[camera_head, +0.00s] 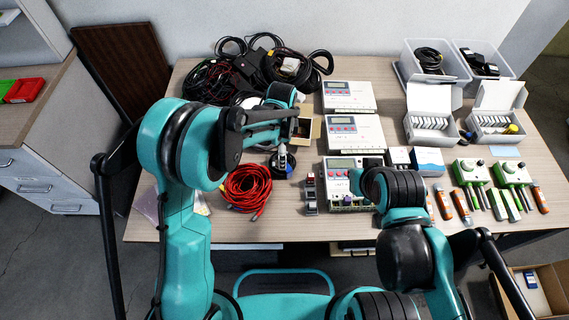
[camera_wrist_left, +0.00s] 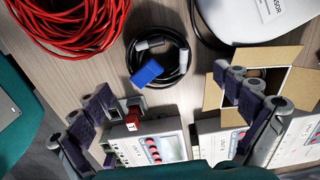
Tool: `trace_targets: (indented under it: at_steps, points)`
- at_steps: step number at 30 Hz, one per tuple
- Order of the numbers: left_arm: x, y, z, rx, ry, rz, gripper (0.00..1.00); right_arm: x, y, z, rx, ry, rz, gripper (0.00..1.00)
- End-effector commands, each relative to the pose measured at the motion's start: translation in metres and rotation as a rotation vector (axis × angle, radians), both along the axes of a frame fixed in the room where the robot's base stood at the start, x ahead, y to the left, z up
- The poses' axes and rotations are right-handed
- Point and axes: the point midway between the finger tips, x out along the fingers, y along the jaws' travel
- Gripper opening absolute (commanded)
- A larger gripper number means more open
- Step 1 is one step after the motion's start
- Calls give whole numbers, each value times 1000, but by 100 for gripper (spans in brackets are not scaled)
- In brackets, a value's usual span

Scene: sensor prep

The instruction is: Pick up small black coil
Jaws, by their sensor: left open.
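The small black coil (camera_wrist_left: 182,62) is a loop of thin black cable with a blue connector (camera_wrist_left: 147,73) and a grey plug. It lies flat on the table in the left wrist view, beyond my left fingertips. In the head view the coil (camera_head: 283,166) sits right of the red cable coil, partly covered by its connectors. My left gripper (camera_wrist_left: 165,103) is open and empty, its dark padded fingers spread wide above the table. Its fingers are hard to make out in the head view. My right arm shows at the front right in the head view, but its fingers cannot be made out.
A red cable coil (camera_head: 247,188) lies left of the black coil. An open cardboard box (camera_head: 302,130) and white control units (camera_head: 354,134) stand beside it. Larger black cables (camera_head: 215,82) fill the back left. Open white boxes and green devices occupy the right.

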Motion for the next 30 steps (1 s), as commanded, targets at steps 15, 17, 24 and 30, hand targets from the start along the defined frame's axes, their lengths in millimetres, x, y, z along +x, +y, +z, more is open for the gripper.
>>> trace_targets:
  at_steps: [15, 17, 24, 30]
  points:
    - [0, 2, -66, -1, -2, 4, 100, 0, 0, -33, 0, 0, 0, 0]
    - [0, 2, -70, -1, -2, 4, 100, 0, 0, -34, 0, 0, 0, 0]
    - [0, 2, -68, -1, -2, 4, 89, 0, 0, -32, 0, 0, 0, 0]
    - [0, 2, -68, -1, -2, 4, 50, 0, 0, -32, 0, 0, 0, 0]
